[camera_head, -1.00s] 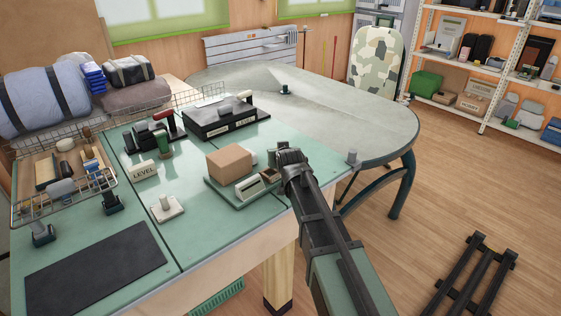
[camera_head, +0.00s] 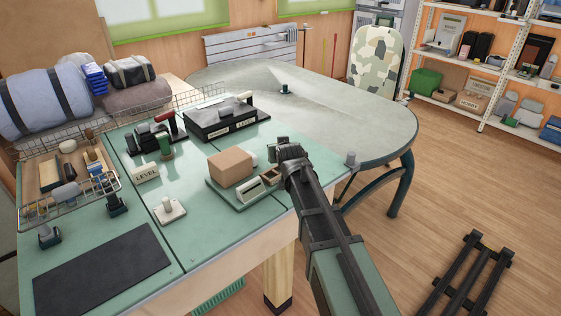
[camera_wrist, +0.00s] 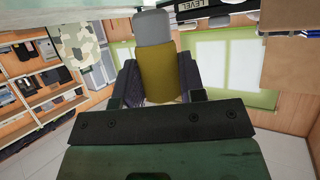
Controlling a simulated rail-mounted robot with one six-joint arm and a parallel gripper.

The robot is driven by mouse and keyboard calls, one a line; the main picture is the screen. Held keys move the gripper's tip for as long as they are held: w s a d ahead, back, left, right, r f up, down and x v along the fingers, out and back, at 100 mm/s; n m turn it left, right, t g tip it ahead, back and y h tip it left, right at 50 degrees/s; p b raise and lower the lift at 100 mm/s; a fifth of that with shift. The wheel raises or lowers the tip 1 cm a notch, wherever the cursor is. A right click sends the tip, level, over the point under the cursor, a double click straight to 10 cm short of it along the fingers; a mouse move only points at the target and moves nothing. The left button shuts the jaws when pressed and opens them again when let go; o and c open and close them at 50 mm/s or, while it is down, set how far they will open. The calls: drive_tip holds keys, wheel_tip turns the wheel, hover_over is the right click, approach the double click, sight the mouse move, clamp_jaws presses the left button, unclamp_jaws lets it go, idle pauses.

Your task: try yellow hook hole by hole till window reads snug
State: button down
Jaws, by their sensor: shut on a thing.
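My gripper (camera_head: 284,153) is at the right end of the green bench, beside a fixture with a brown block (camera_head: 230,167). In the wrist view it is shut on a yellow piece (camera_wrist: 160,75), which I take for the yellow hook. A grey part (camera_wrist: 152,27) shows just beyond the yellow piece; I cannot tell if they are joined. The hook's tip is hidden in both views. The fixture's green base carries a pale framed window (camera_head: 250,188), whose reading is too small to make out, and a small open-topped box (camera_head: 270,176). No hook hole can be made out.
A white post plate (camera_head: 169,209) and a dark mat (camera_head: 103,270) lie toward the front. A wire basket (camera_head: 70,215) is at left. The grey round-ended table (camera_head: 340,120) is mostly clear.

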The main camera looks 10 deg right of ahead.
drive_tip(key=shift+r+p, duration=0.95)
drive_tip(key=shift+r, duration=0.2)
